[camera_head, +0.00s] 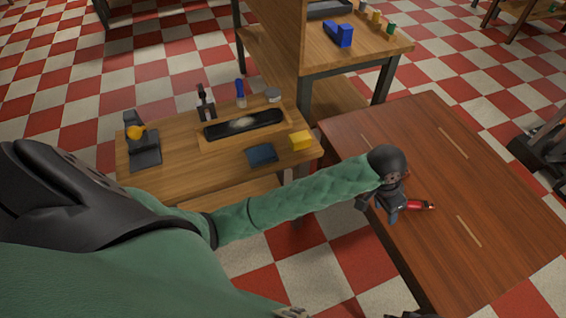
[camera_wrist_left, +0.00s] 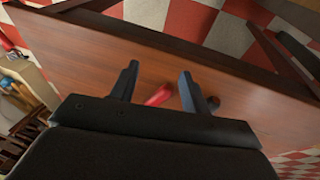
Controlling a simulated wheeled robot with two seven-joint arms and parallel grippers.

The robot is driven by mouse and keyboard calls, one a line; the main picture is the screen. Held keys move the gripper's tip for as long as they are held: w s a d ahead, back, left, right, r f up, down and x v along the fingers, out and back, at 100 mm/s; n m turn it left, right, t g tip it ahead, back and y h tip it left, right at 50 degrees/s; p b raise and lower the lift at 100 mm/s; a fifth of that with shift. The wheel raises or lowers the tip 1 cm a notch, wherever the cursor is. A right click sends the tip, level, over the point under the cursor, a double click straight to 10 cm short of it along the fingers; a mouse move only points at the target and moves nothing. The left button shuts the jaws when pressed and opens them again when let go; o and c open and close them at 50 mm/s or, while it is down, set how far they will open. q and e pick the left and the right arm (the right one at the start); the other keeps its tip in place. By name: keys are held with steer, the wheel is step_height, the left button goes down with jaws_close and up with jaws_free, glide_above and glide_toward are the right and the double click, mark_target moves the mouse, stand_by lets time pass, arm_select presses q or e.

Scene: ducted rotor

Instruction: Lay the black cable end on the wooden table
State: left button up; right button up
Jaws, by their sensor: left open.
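The wooden table (camera_head: 440,135) with a reddish-brown top stands at the right; its top also fills much of the left wrist view (camera_wrist_left: 90,50). My left gripper (camera_head: 393,213) is over its near left part, and its two fingers stand apart in the left wrist view (camera_wrist_left: 159,70). A small red piece (camera_head: 420,205) lies by the gripper; in the left wrist view a red piece (camera_wrist_left: 158,95) shows between the fingers, apart from them. I cannot make out a black cable end; it may be hidden by the gripper. My right gripper is not clearly seen.
A taller bench (camera_head: 375,45) with a blue block (camera_head: 338,34) stands behind. The table's far half is clear.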

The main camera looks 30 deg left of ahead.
arm_select(q)
steer(key=s+a+f+n+y, duration=0.1)
steer(key=s+a+f, duration=0.3)
steer(key=s+a, duration=0.4)
steer(key=s+a+f+n+t+y, duration=0.1)
steer(key=s+a+f+n, duration=0.2)
steer(key=s+a, duration=0.6)
steer(key=s+n, duration=0.1)
steer(key=s, duration=0.6)
steer(key=shift+s+f, duration=0.4)
